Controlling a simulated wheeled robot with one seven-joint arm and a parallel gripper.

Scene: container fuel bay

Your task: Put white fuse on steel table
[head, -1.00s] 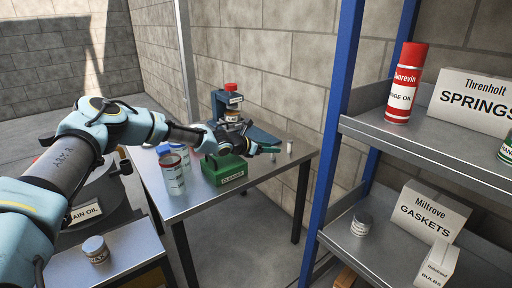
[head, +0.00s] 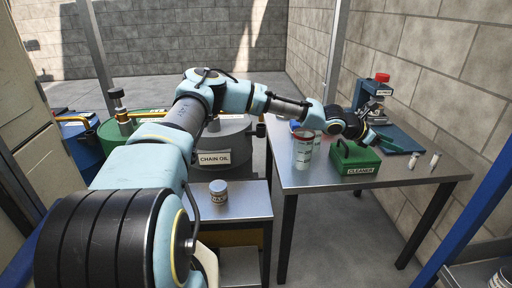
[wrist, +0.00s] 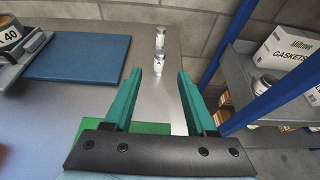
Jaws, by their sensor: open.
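Two small white cylinders, likely fuses, stand apart and upright on the steel table (head: 300,178), near its right end. The nearer one (head: 412,161) also shows in the wrist view (wrist: 158,63); the farther one (head: 434,160) is behind it there (wrist: 160,37). I cannot read their labels. My gripper (head: 400,148) hangs over the table, beyond the green cleaner box. In the wrist view, its green fingers (wrist: 160,78) are spread apart with nothing between them. Both cylinders lie ahead of the fingertips, in line with the gap, and are untouched.
A green cleaner box (head: 355,160) sits below my wrist. A blue device with a red top (head: 372,95) stands behind it. A white canister (head: 303,150) is to the left. A blue-posted shelf with a gaskets box (wrist: 285,55) is at right.

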